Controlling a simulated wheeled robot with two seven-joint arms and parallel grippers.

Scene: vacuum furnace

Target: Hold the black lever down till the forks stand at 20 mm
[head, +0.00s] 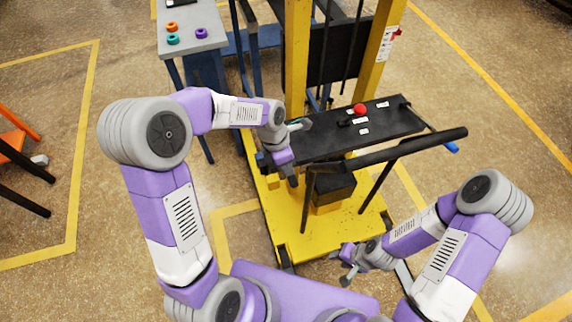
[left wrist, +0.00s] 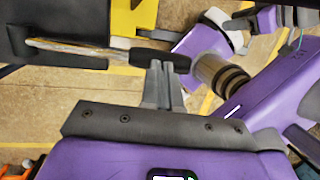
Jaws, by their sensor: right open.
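The black lever (left wrist: 160,60) shows in the left wrist view as a dark grip on a thin pale rod coming from the left. My left gripper (head: 292,181) is at the left end of the black console in the head view. In the left wrist view its fingers (left wrist: 162,68) are together, with their tips at the lever's grip. I cannot tell whether they touch it. My right gripper (head: 345,268) is open and empty, low in front of the yellow base. The forks and any height reading cannot be made out.
The black console (head: 385,126) carries a red knob (head: 360,109) and white labels. A black push bar (head: 400,148) crosses in front. A grey table (head: 190,32) with small coloured parts stands behind left. Open floor lies right.

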